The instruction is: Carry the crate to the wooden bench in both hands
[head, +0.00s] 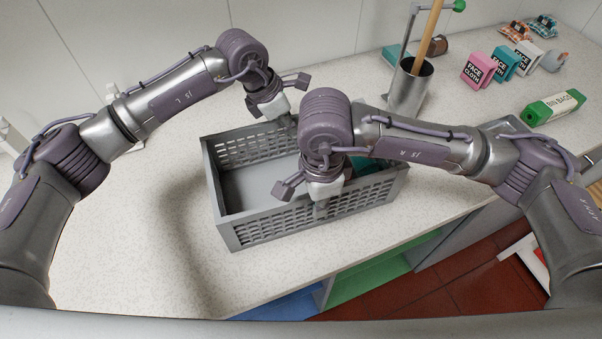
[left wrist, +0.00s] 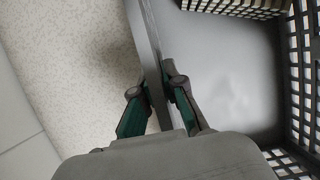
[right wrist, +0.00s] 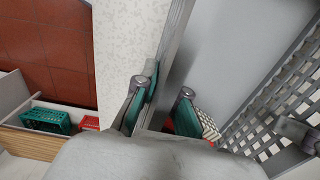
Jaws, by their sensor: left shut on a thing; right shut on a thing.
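The grey slatted crate (head: 262,222) is upright at the counter, with a teal item (head: 372,180) inside at its right end. I cannot tell whether its base touches the counter. My left gripper (head: 291,121) is shut on the crate's far wall. The left wrist view shows that wall between its fingers (left wrist: 160,95). My right gripper (head: 321,207) is shut on the near wall, which also shows between its fingers in the right wrist view (right wrist: 165,92). The right arm hides part of the crate. I cannot identify the wooden bench in any view.
The speckled counter (head: 130,250) is clear left of the crate. A metal holder (head: 409,90) stands behind it, with face cloth boxes (head: 478,69) and a green bag roll (head: 553,107) at right. Red tiled floor (head: 400,300) lies in front. A wood-edged unit (right wrist: 30,143) holds a green basket (right wrist: 45,120).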

